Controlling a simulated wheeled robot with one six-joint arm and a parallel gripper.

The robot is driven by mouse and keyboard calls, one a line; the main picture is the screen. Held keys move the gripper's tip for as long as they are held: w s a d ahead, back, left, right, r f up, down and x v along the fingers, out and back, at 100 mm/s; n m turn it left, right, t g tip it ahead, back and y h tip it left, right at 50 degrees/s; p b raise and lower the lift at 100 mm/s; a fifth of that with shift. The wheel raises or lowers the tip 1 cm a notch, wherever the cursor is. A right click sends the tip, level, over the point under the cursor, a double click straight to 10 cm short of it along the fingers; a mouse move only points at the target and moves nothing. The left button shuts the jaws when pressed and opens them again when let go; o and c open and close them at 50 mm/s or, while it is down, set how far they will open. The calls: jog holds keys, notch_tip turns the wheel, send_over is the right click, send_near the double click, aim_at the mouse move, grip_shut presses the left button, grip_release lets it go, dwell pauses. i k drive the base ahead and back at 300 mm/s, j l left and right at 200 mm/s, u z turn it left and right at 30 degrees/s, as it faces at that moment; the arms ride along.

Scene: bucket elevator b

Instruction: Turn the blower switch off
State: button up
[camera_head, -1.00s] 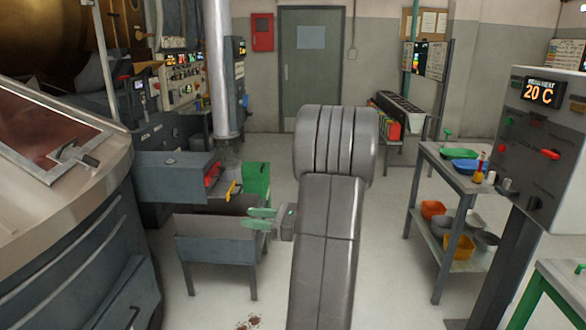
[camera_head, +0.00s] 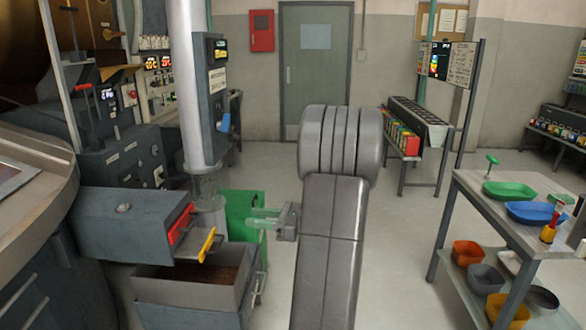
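No label reading "blower" can be made out. A blue lever switch (camera_head: 224,123) sits on a dark control box (camera_head: 217,90) on the pale vertical pipe at left of centre. The box has a small lit display and a white label too small to read. I cannot tell whether this is the blower switch. My arm hides part of the floor.
A metal bin (camera_head: 190,292) of dark grains and a drawer unit (camera_head: 130,225) with red and yellow handles stand front left. A green bin (camera_head: 246,215) is behind my gripper. A table (camera_head: 480,215) with bowls stands right.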

aim_at(232, 137)
jog(key=i, duration=1.65)
jog(key=i+l+u, duration=0.1)
jog(key=i+u, duration=0.15)
jog(key=i, duration=0.3)
